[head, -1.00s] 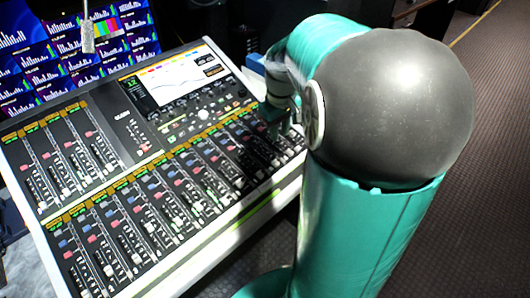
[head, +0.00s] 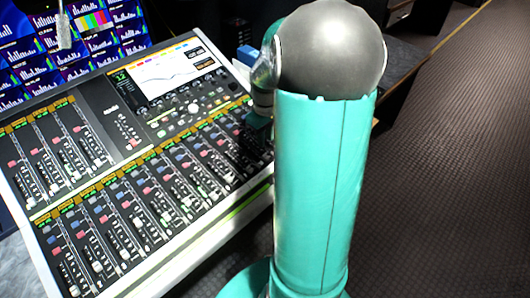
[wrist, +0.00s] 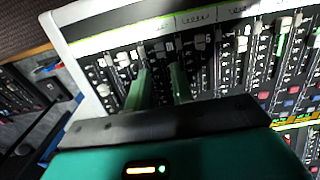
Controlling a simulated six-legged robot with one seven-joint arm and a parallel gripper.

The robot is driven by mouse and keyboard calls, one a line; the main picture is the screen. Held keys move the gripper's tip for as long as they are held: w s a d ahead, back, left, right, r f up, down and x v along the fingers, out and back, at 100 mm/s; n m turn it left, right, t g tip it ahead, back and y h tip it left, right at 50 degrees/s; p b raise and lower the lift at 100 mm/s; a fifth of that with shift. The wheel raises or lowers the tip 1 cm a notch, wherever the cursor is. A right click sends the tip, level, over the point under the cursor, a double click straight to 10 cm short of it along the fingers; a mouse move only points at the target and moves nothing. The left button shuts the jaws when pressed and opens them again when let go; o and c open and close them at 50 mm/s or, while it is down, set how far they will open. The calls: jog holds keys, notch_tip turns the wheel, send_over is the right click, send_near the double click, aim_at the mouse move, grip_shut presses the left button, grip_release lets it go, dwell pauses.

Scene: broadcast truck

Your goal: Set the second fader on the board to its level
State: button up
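The board is a white-edged mixing console (head: 140,150) with two banks of faders, in the left half of the head view. Its lower bank (head: 150,220) is a long row of faders with pale caps. In the wrist view the board (wrist: 95,20) is seen close up, its white edge along the top. My gripper (wrist: 160,72) has two green fingers apart over the fader strips at one end of the board. A grey cap (wrist: 170,46) shows just beyond the fingertips. I cannot tell which fader is the second. In the head view my arm hides the fingertips.
Screens with bar graphs (head: 85,35) stand behind the board, and a thin microphone (head: 63,30) hangs before them. A blue object (head: 248,55) is at the board's back right corner. Dark textured floor (head: 450,180) lies clear on the right.

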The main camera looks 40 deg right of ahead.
aim_at(265, 156)
notch_tip(265, 156, down, 8)
jog(key=shift+f, duration=0.1)
grip_shut()
